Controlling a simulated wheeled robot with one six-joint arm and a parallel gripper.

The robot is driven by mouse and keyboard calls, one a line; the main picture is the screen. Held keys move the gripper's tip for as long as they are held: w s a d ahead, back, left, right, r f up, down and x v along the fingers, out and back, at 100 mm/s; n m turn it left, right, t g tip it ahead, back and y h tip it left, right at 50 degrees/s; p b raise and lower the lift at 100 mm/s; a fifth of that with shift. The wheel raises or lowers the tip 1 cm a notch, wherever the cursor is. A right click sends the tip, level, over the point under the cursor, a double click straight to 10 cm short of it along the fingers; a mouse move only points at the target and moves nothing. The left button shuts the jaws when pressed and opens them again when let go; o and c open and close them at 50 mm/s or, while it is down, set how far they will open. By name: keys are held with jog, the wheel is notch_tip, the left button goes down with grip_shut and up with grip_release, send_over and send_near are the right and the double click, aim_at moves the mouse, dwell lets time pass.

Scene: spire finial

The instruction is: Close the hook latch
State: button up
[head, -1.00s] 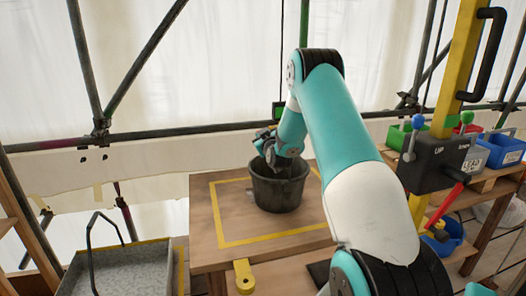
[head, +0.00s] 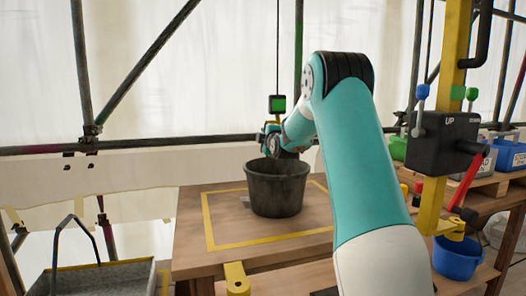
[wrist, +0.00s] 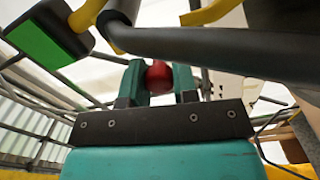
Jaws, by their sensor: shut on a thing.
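My gripper (head: 277,140) is above the left part of the black bucket's rim in the head view. In the wrist view its two teal fingers (wrist: 160,76) are shut on a red ball-shaped knob (wrist: 159,78). A yellow hook-like piece (wrist: 88,14) shows at the upper left, beside a dark thick bar (wrist: 230,45) crossing above the fingers. I cannot tell how the knob joins the hook, or whether the latch is open. In the head view a dark block with a green face (head: 277,104) hangs on a line just above my gripper; it also shows in the wrist view (wrist: 45,38).
The black bucket (head: 277,192) stands inside a yellow outline on the wooden table (head: 190,240). A control box with levers (head: 445,140) and a yellow post (head: 452,60) stand at the right. A grey tray (head: 105,280) is at the lower left. Scaffold poles cross behind.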

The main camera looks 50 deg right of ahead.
jog(key=n+b, duration=0.2)
jog(key=d+f+n+b, duration=0.1)
jog(key=shift+s+b, duration=0.25)
jog(key=shift+b, duration=0.15)
jog(key=shift+s+d+r+n+b, duration=0.1)
jog(key=shift+s+d+n+b, duration=0.1)
jog(key=shift+n+b, duration=0.65)
jog(key=shift+r, duration=0.1)
jog(key=o, duration=0.9)
jog(key=b+v, duration=0.2)
jog(key=v, duration=1.5)
jog(key=shift+s, duration=0.2)
